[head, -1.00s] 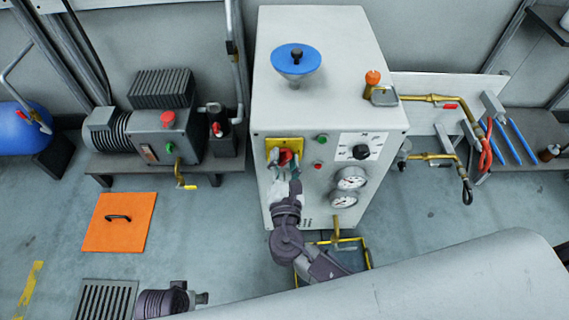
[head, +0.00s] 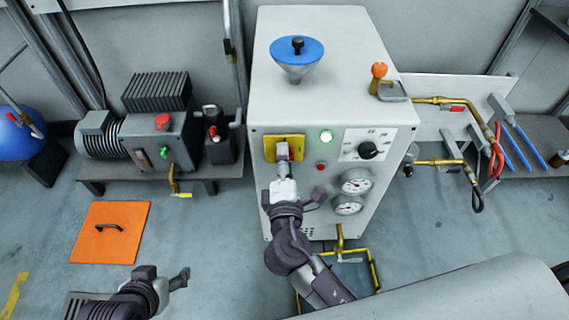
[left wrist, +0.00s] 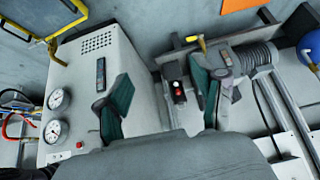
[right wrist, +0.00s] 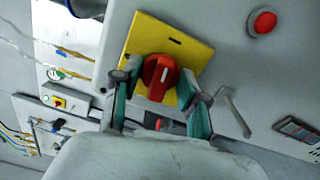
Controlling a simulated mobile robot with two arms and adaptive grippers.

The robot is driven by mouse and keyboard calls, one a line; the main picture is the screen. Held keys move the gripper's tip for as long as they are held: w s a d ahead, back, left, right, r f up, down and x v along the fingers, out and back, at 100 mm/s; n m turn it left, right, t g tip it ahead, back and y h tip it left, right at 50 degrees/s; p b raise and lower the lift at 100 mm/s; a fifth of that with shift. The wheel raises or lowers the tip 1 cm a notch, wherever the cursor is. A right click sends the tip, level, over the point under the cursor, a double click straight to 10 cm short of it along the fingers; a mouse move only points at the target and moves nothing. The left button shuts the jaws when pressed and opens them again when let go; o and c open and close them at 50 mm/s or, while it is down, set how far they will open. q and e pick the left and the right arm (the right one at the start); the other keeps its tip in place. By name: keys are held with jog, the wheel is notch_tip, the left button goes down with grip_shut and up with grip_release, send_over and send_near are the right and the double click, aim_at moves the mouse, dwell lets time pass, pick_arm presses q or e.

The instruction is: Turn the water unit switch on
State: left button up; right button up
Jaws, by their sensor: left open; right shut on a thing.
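The white water unit cabinet (head: 330,85) stands in the middle of the head view. Its switch is a red rotary knob (right wrist: 160,72) on a yellow plate (head: 269,148); the plate also shows in the right wrist view (right wrist: 190,52). My right gripper (head: 283,153) is at the plate and hides the knob in the head view. In the right wrist view the gripper (right wrist: 160,95) is shut on the knob, one finger on each side.
The cabinet front also carries a red button (head: 321,167), a black dial (head: 368,150) and two gauges (head: 356,182). A pump (head: 160,140) stands on a low bench at the left. An orange floor plate (head: 108,245) lies on the floor. Hoses (head: 496,150) hang at the right.

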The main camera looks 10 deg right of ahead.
jog(key=shift+f+m+b, duration=0.15)
jog(key=shift+m+b, duration=0.35)
jog(key=shift+m, duration=0.3)
pick_arm(q)
jog(key=w+d+r+t+h, duration=0.1)
jog(key=w+d+r+t, duration=0.1)
jog(key=w+r+t, duration=0.2)
jog(key=shift+w, duration=0.95)
jog(key=shift+d, duration=0.1)
pick_arm(e)
jog(key=o, duration=1.1)
jog(key=shift+o, duration=0.2)
jog(key=s+a, duration=0.2)
jog(key=s, duration=0.9)
jog(key=shift+s+a, duration=0.2)
jog(key=shift+s, duration=0.2)
